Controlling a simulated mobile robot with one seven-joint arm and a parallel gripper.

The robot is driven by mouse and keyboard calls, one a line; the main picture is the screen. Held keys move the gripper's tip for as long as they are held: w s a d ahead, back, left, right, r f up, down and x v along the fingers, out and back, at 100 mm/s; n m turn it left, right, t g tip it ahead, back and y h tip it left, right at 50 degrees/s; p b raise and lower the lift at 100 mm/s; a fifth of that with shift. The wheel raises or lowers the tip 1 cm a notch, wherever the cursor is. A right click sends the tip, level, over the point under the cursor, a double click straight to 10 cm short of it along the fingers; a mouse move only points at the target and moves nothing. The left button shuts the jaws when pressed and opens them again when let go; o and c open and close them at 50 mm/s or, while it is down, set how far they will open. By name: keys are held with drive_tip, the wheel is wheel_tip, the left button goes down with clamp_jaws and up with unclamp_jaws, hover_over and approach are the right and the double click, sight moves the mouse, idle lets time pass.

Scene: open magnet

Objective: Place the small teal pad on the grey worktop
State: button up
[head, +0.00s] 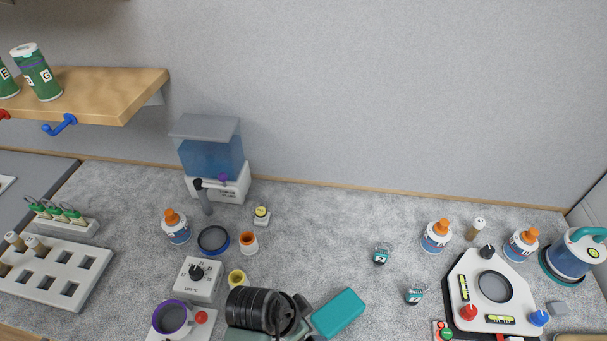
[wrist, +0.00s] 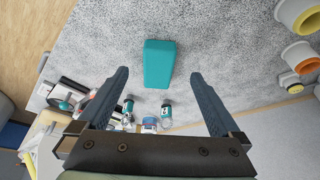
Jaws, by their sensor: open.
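The small teal pad (head: 338,313) is a plain block lying on the speckled grey worktop (head: 330,230), near the front in the head view. In the wrist view the pad (wrist: 159,64) lies beyond my fingertips, centred between them, with bare worktop around it. My gripper (wrist: 158,75) is open and empty, its two dark fingers spread wider than the pad. In the head view my dark arm end (head: 262,310) is just left of the pad; the fingers there are mostly hidden or cut off by the lower edge.
Left of my arm are a dial box (head: 198,280), a purple-rimmed cup (head: 172,318) and a yellow ring (head: 237,277). Small teal-labelled jars (head: 381,254) stand right of the pad. A white device (head: 461,285) with knobs is farther right. The worktop's back middle is clear.

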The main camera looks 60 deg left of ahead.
drive_tip(key=shift+s+r, duration=0.3)
drive_tip(key=shift+r, duration=0.3)
drive_tip(key=w+a+r+t+y, duration=0.1)
drive_tip(key=w+r+t+y, duration=0.25)
drive_tip(key=w+r, duration=1.05)
drive_tip(key=w+d+r+t, duration=0.3)
drive_tip(key=r, duration=0.5)
drive_tip(key=w+d+r+t, duration=0.2)
drive_tip(key=w+r, duration=0.1)
drive_tip(key=r, duration=0.4)
drive_tip(key=w+d+r+t, duration=0.3)
drive_tip(key=r, duration=0.5)
drive_tip(key=s+d+r+t+h, duration=0.1)
drive_tip(key=s+d+r+t, duration=0.2)
drive_tip(key=r, duration=0.7)
drive_tip(key=s+d+r+t+h, duration=0.2)
drive_tip(key=s+d+r+t, duration=0.2)
drive_tip(key=d+r, duration=0.4)
drive_tip(key=s+d+r+m+t+h, duration=0.1)
drive_tip(key=s+d+r+t, duration=0.2)
drive_tip(key=r, duration=0.8)
drive_tip(key=d+t, duration=0.1)
drive_tip(key=d, duration=0.1)
drive_tip(key=shift+s+d+r, duration=0.25)
drive_tip(key=shift+d+r, duration=0.05)
